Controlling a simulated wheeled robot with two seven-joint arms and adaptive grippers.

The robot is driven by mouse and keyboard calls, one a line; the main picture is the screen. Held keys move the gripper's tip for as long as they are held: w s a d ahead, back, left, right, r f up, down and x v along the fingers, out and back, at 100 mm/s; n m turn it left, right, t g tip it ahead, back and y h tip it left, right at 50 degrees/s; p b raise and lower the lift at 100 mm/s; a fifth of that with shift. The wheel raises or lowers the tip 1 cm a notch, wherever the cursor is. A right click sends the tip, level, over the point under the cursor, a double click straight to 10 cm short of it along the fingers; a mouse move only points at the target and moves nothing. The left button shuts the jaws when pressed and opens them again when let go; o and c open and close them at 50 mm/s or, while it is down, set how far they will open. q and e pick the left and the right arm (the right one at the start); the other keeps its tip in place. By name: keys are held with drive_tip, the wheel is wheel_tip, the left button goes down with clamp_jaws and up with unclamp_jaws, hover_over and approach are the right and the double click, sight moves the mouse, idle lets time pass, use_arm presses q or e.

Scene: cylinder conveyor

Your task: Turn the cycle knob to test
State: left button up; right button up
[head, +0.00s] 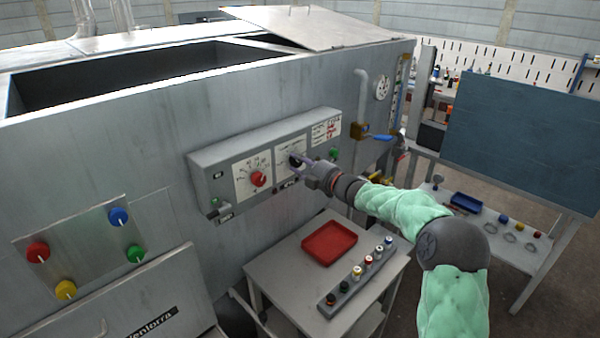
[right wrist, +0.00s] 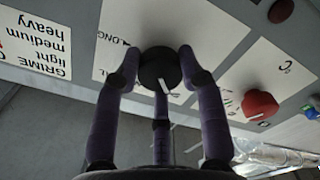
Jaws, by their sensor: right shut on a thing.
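The cycle knob is a black round knob (right wrist: 160,68) with a white pointer line, on a white dial plate of the grey control panel (head: 215,160). In the right wrist view the word "LONG" shows on the plate; other labels are hidden by my fingers. My right gripper (head: 301,160) is shut on the black knob, with its purple fingers (right wrist: 160,75) around it. In the head view the gripper partly covers the knob. A red knob (head: 258,179) on a numbered dial sits to the left on the same panel. My left gripper is not in view.
Below the panel a small table (head: 277,264) holds a red tray (head: 329,243) and a rack of small cylinders (head: 352,277). A blue-handled valve (head: 378,137) is at the right. A plate with coloured buttons (head: 80,243) is at the left.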

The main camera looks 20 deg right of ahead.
drive_tip(key=n+b, duration=0.3)
drive_tip(key=n, duration=0.1)
drive_tip(key=shift+f+n+b, duration=0.2)
drive_tip(key=shift+n+b, duration=0.1)
drive_tip(key=shift+b, duration=0.1)
drive_tip(key=shift+n+b, duration=1.6)
drive_tip(key=shift+n, duration=0.7)
drive_tip(key=o, duration=1.1)
drive_tip(key=shift+r, duration=0.1)
drive_tip(key=shift+o, duration=0.2)
drive_tip(key=v, duration=1.2)
